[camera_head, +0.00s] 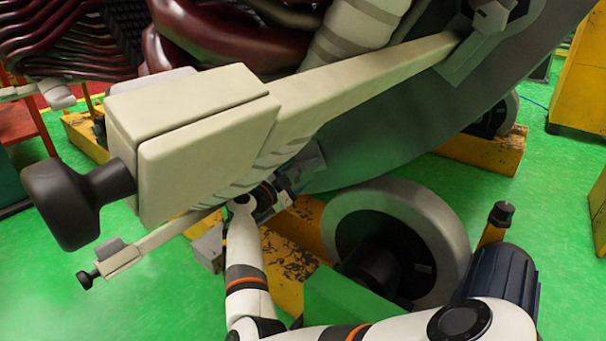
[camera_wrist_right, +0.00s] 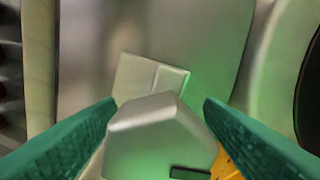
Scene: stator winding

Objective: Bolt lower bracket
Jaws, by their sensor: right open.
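My right gripper (camera_head: 284,184) is under the long beige beam, close to the lower edge of the big grey stator ring (camera_head: 400,120). In the right wrist view its two green fingers (camera_wrist_right: 160,108) are spread apart. A grey block with a bevelled top (camera_wrist_right: 150,140), perhaps the bolt or part of the lower bracket, shows between the fingers; contact cannot be told. Behind it a pale bracket plate (camera_wrist_right: 150,76) sits against the grey surface. In the head view the beam and my wrist partly hide this spot. My left gripper is out of view.
The beige beam with its box (camera_head: 205,150) and black knob (camera_head: 70,200) crosses overhead. A thinner arm with a small end block (camera_head: 118,260) lies below it. A large grey wheel (camera_head: 440,235) and yellow supports (camera_head: 285,240) stand close. Green floor is open at lower left.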

